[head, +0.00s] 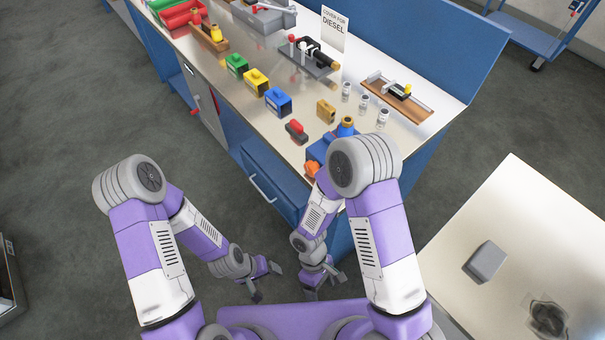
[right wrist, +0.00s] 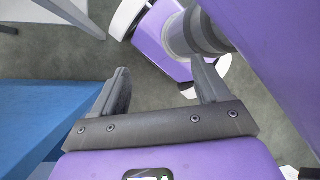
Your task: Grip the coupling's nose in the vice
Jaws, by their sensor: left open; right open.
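A blue vice (head: 318,150) with an orange handle (head: 312,168) is at the near corner of the bench, partly hidden behind my right arm. A brass-yellow and blue piece (head: 346,128), possibly the coupling, stands upright at the vice; my arm hides its lower part, so I cannot tell whether the jaws touch it. My left gripper (head: 266,283) is open and empty, low in front of the bench. My right gripper (head: 326,282) is open and empty, below the bench top near its corner. The right wrist view shows its two fingers apart (right wrist: 162,88) with nothing between.
A pale table (head: 520,220) with a grey block (head: 485,262) stands at right. A drawer handle (head: 262,187) sticks out in front.

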